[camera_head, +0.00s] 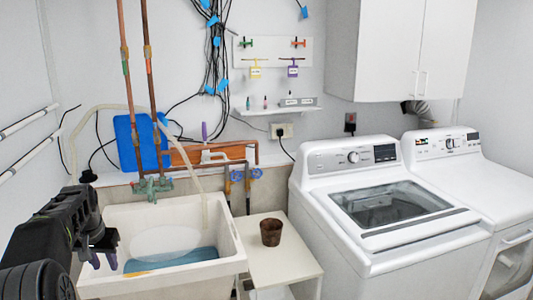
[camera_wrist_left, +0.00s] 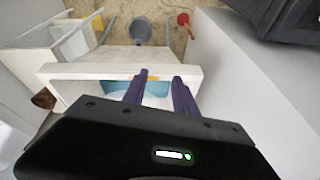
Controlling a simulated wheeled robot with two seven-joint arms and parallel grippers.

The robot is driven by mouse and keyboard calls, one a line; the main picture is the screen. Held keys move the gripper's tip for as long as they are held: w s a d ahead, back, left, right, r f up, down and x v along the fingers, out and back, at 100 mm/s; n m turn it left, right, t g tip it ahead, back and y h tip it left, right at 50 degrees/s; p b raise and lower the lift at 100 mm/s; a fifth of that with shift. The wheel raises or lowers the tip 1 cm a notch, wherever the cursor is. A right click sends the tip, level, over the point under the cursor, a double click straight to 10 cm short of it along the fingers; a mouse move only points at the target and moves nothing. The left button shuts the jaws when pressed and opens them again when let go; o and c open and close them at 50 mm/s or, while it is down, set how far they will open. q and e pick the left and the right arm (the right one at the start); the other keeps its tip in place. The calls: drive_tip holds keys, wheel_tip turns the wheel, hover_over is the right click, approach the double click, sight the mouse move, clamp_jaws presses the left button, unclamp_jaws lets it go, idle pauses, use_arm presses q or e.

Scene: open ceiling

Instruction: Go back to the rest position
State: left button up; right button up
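My left gripper (camera_head: 103,262) is at the lower left of the head view, over the left edge of the white sink (camera_head: 236,232). In the left wrist view, the dark purple fingers of my left gripper (camera_wrist_left: 160,76) are apart with nothing between them. The sink's rim (camera_wrist_left: 75,71) lies beyond the fingers, with blue inside the basin. My right gripper is in neither view.
A small white table (camera_head: 262,258) with a brown pot (camera_head: 271,232) stands right of the sink. A white washer (camera_head: 385,225) and dryer (camera_head: 470,170) are farther right. A grey bucket (camera_wrist_left: 141,30) is on the floor.

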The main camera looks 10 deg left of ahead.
use_arm(q)
drive_tip(key=w+d+f+t, duration=0.2)
drive_tip(key=w+d+f, duration=0.35)
drive_tip(key=f, duration=0.45)
drive_tip(key=s+d+f+h, duration=0.2)
drive_tip(key=s+d+f, duration=0.1)
drive_tip(key=d+f, duration=1.3)
drive_tip(key=s+d+f+g+h+b, duration=0.1)
drive_tip(key=s+d+f, duration=0.4)
drive_tip(key=s+d, duration=0.15)
drive_tip(key=s+d+f+h, duration=0.1)
drive_tip(key=s+d+f, duration=0.4)
drive_tip(key=d, duration=0.2)
drive_tip(key=s+d+f+m+g+h, duration=0.1)
drive_tip(key=s+d+f+g, duration=0.1)
drive_tip(key=s+d, duration=0.5)
drive_tip(key=s+d+f+g+h+b, duration=0.1)
drive_tip(key=s+d+f, duration=0.1)
drive_tip(key=s+d, duration=0.5)
drive_tip(key=s, duration=0.5)
drive_tip(key=shift+m+g, duration=0.4)
